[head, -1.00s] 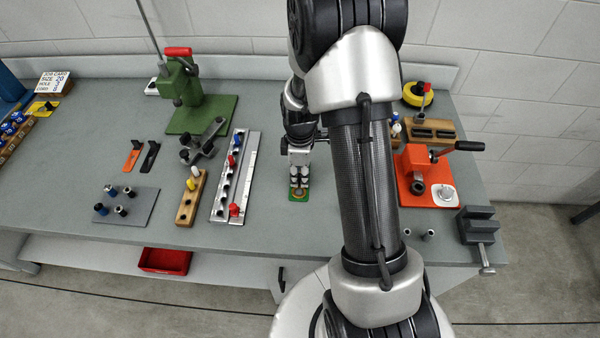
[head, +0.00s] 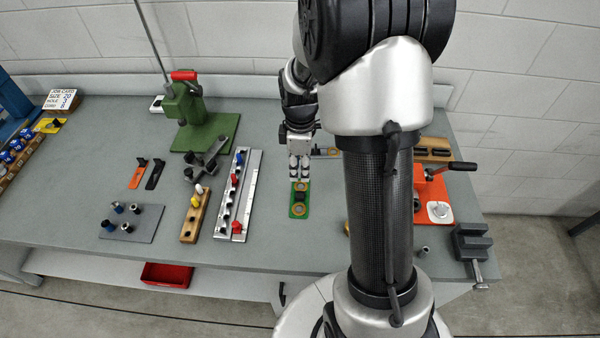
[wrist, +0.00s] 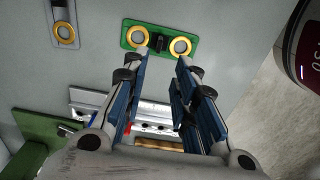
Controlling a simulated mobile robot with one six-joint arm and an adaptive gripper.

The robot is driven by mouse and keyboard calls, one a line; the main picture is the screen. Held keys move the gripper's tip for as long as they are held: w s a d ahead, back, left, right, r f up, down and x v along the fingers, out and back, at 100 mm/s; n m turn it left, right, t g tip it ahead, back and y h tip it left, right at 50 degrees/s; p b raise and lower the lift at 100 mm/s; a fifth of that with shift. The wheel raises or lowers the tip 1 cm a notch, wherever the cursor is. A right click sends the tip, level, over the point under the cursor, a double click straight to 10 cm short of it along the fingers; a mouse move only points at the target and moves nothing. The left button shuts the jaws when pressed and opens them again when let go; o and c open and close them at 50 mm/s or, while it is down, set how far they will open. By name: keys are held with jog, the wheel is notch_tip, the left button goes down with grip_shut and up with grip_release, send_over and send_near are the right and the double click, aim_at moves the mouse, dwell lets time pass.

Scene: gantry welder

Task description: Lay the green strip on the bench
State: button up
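The green strip (head: 299,211), with a gold ring at each end and a black block in the middle, appears to lie flat on the grey bench (head: 270,235). It also shows at the top of the wrist view (wrist: 137,25). My gripper (head: 300,179) is just behind the strip in the head view. In the wrist view my gripper (wrist: 167,62) has its two fingers apart with nothing between them. The fingertips are near the strip's lower edge in the picture and seem clear of it.
A grey strip with a gold ring (wrist: 62,20) lies nearby. Left of my gripper are a silver rail with pegs (head: 227,222), a wooden peg block (head: 187,229) and a green press (head: 190,104). An orange clamp (head: 457,188) and grey vise (head: 472,243) stand right. Bench in front is clear.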

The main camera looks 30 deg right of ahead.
jog(key=s+a+r+m+t, duration=0.1)
jog(key=s+a+r+m, duration=0.25)
jog(key=r, duration=0.45)
jog(key=s+a+r+m+t, duration=0.15)
jog(key=s+a+r, duration=0.25)
jog(key=r, duration=0.4)
jog(key=s+a+r+m+t, duration=0.1)
jog(key=s+a+r+m, duration=0.1)
jog(key=s, duration=0.4)
jog(key=s+a+r+m+t, duration=0.1)
jog(key=s+a+r+m, duration=0.1)
jog(key=s, duration=0.4)
jog(key=shift+a+m, duration=0.45)
jog(key=shift+m, duration=0.65)
